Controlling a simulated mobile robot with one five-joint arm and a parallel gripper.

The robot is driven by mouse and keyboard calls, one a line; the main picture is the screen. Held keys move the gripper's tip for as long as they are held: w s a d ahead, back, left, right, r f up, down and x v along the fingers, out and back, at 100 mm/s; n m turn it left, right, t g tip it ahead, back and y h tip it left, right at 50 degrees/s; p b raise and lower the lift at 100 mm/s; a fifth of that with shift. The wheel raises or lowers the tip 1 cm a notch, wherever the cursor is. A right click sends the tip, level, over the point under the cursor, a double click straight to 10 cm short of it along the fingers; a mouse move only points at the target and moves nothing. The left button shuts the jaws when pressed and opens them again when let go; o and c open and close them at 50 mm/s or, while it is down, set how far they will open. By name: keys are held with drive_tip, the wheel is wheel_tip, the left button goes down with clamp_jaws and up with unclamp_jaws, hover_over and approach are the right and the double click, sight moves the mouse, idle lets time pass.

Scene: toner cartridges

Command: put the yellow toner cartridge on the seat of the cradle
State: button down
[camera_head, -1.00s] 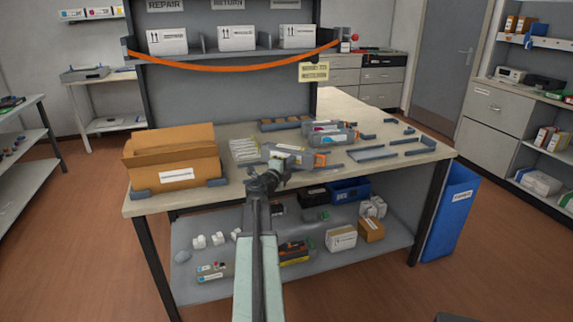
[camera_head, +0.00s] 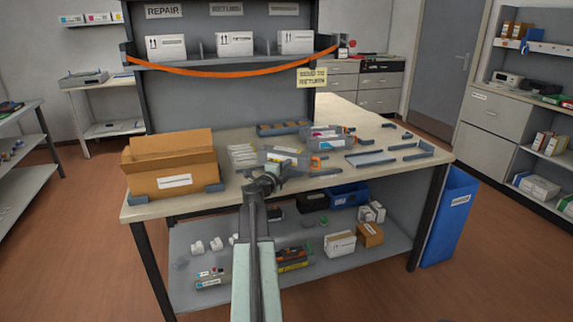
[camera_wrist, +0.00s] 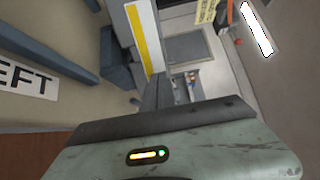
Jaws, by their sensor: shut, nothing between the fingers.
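A grey cartridge with a yellow stripe on its white label (camera_wrist: 143,38) shows upper centre in the wrist view, just beyond my gripper (camera_wrist: 158,92). In the head view my gripper (camera_head: 270,178) is over the bench's front edge, in front of a grey cartridge (camera_head: 285,155) with a pale label. I take this to be the yellow cartridge, but its colour is unclear there. My gripper is shut and empty; any contact with the cartridge cannot be told. Low grey-blue holders (camera_head: 370,158) stand to the right on the bench; I cannot tell for sure which is the cradle.
The pale bench (camera_head: 225,200) carries an open cardboard box (camera_head: 172,165) on the left, and more cartridges (camera_head: 325,134) behind. A shelf with an orange cord (camera_head: 235,67) stands at the back. A blue bin (camera_head: 450,215) stands at the bench's right end.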

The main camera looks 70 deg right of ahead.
drive_tip(key=a, duration=1.2)
drive_tip(key=shift+s, duration=0.35)
